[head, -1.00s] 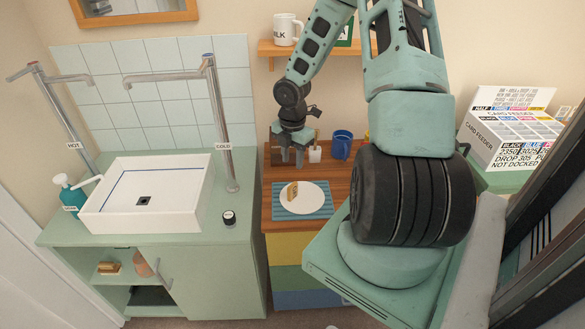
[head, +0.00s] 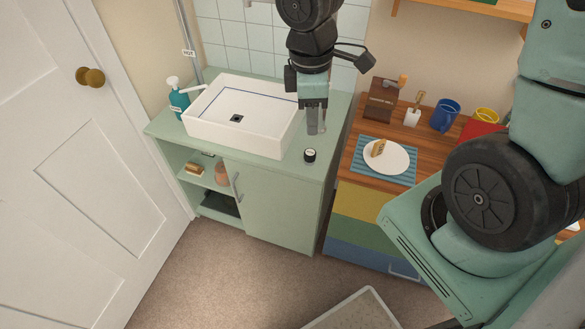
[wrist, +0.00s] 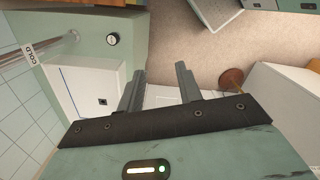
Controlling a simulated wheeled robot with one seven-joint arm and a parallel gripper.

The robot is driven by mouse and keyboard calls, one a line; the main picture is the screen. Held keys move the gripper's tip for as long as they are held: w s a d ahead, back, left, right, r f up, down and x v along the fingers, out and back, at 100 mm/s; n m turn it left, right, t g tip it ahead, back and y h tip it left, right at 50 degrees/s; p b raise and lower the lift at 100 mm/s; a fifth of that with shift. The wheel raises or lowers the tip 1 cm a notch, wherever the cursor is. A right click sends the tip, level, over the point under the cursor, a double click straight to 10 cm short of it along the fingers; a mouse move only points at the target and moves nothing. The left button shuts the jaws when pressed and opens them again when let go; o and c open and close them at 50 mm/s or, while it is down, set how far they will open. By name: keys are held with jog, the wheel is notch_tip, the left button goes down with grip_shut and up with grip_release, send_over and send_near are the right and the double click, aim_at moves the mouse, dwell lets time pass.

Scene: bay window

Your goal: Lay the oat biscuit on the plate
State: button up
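A tan piece that looks like the oat biscuit (head: 377,148) is on the white plate (head: 397,160), near its left rim, and seems tilted up on an edge. The plate lies on a blue striped mat (head: 368,173) on the wooden top of the coloured drawer unit. My gripper (head: 316,125) is over the green washstand, right of the basin and left of the plate, clear of both. In the wrist view its two fingers (wrist: 158,88) stand apart with nothing between them. The plate and biscuit are not in the wrist view.
Behind the plate are a brown holder (head: 381,100), a white cup (head: 412,117), a blue mug (head: 445,115) and a yellow cup (head: 486,115). A pale tray (head: 355,310) lies on the floor.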

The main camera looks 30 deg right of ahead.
jog(key=s+a+r+m+y, duration=0.1)
jog(key=s+a+r+m, duration=0.3)
jog(key=s+a, duration=0.8)
jog(key=shift+s+a+r, duration=0.15)
jog(key=shift+s+r, duration=0.35)
jog(key=shift+s, duration=0.55)
